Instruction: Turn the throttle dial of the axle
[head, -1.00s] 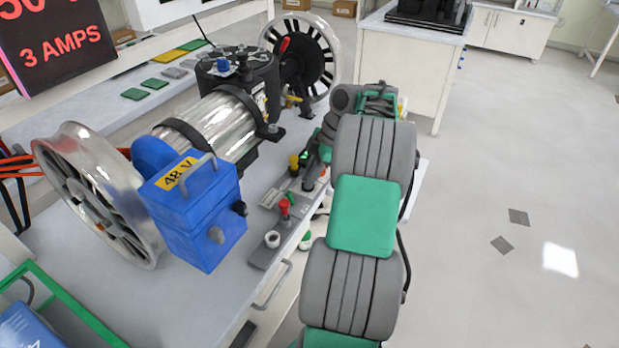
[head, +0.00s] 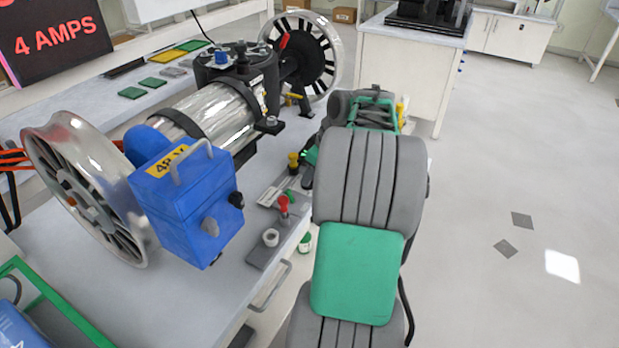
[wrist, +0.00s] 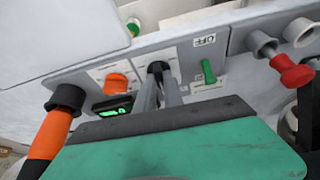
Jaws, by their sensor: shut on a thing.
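In the wrist view my gripper (wrist: 160,85) is shut on a small black dial (wrist: 157,67) on the grey control panel (wrist: 232,85). The two fingers close around it, so only its top shows. In the head view the axle (head: 215,110) lies on the bench, with a large wheel at each end and a blue 48 V box (head: 188,195) near the closer wheel. My arm hides most of the gripper and the dial there. A black screen (head: 55,40) at the upper left reads 4 AMPS.
Beside the dial are an orange knob (wrist: 116,83), a green-lit readout (wrist: 112,108), a green lever (wrist: 208,70) and a red knob (wrist: 292,73). An orange and black handle (wrist: 52,128) stands at the left. In the head view the floor (head: 500,190) to the right is clear.

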